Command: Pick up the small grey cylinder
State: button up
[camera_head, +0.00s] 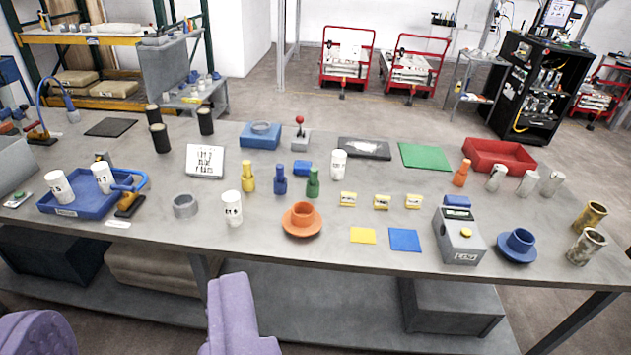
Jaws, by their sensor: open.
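Several things could fit the small grey cylinder. Three small metallic grey cylinders stand at the right of the grey table (330,258): a left one (495,178), a middle one (528,183) and a right one (551,182), in front of the red tray. A short, wide grey ring (185,206) sits on the left half, beside a white cup. I cannot tell which is meant. My gripper (136,312) shows as two purple fingers at the bottom left, wide apart. It is open and empty, in front of the table and apart from everything on it.
A blue tray (78,207) with white cups is at left. An orange cup and saucer (302,222), a grey box (459,240) and a blue cup and saucer (519,244) line the front. The red tray (499,152) lies behind the metallic cylinders. Boxes fill the lower shelf.

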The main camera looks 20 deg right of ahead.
aim_at(57, 183)
jog(key=k+l+u, duration=0.25)
jog(key=j+z, duration=0.15)
jog(key=j, duration=0.45)
jog(key=i+j+z, duration=0.15)
jog(key=j, duration=0.45)
jog(key=j+z, duration=0.15)
jog(key=j, duration=0.45)
jog(key=k+j+z, duration=0.15)
jog(key=j, duration=0.45)
jog(key=j+z, duration=0.15)
jog(key=j, duration=0.5)
jog(key=k+j+z, duration=0.15)
jog(key=j, duration=0.45)
jog(key=j+z, duration=0.15)
jog(key=j, duration=0.4)
jog(key=j+z, duration=0.25)
jog(key=j, duration=0.4)
jog(key=k+j+z, duration=0.2)
jog(key=j, duration=0.45)
jog(key=i+j, duration=0.55)
jog(key=i, duration=0.2)
jog(key=i+j+z, duration=0.1)
jog(key=i+j, duration=0.4)
jog(key=i, duration=0.25)
jog(key=i+j, duration=0.6)
jog(key=i+l, duration=0.05)
jog(key=i, duration=0.05)
